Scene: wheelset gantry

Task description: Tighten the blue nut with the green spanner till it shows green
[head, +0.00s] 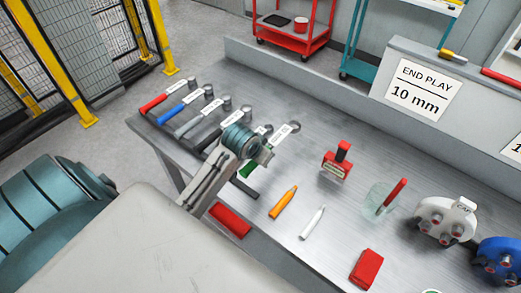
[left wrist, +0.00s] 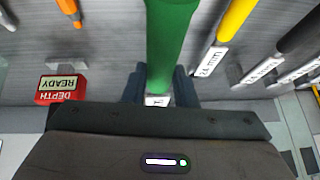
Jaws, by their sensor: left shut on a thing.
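The green spanner (left wrist: 172,45) has its thick handle between the jaws of my left gripper (left wrist: 160,88) in the left wrist view. A bit of its white label shows between the jaws; the rest is hidden by the gripper. In the head view my left gripper (head: 263,153) is low over the bench at the row of spanners, and a little of the green handle (head: 247,169) shows below the wrist. It is shut on the handle. I cannot pick out a blue nut in either view. My right gripper is not in view.
Red-handled (head: 153,104) and blue-handled (head: 172,115) spanners lie left on the bench. A yellow-handled one (left wrist: 236,20) lies beside the green.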

